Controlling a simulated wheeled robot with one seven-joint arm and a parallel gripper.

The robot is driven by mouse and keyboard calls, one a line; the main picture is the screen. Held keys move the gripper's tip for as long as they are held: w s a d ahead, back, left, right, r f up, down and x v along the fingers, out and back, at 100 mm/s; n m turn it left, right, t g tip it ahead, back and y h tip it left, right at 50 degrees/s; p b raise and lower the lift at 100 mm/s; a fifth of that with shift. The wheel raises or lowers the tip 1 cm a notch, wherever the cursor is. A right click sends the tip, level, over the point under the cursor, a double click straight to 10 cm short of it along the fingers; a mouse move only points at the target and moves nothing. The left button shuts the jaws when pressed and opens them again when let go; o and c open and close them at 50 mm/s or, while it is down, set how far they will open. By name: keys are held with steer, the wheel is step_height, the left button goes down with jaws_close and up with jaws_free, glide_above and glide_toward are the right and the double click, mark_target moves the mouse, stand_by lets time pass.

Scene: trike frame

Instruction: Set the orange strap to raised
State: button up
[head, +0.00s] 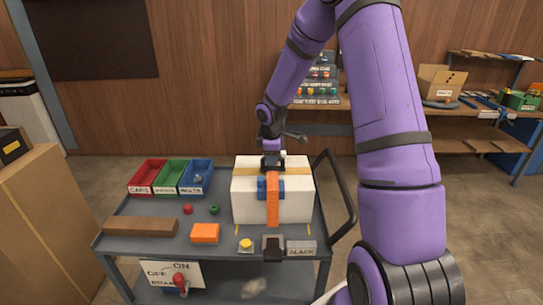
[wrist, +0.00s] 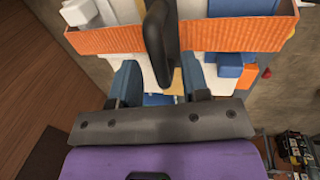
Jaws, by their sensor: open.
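The orange strap (head: 272,205) runs vertically down the front of a white box (head: 245,205) on the cart, between blue blocks (head: 262,188). Its lower end is near the box's bottom edge. My gripper (head: 272,168) is over the box's front top edge, at the upper end of the strap. In the head view I cannot tell whether it touches the strap. In the wrist view my gripper (wrist: 160,75) has its two blue fingers apart, with a dark rounded piece between or beyond them. A wide orange band crosses that view beyond the fingers; I cannot tell whether it is the strap.
The grey cart (head: 125,245) carries red, green and blue bins (head: 172,165), a brown bar (head: 140,226), an orange block (head: 205,232) and a yellow button (head: 245,244). A black handle (head: 342,190) rises at its right. A cardboard box (head: 40,220) stands left.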

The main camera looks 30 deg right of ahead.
jaws_close()
steer(key=shift+w+d+r, duration=0.1)
steer(key=shift+r, duration=0.05)
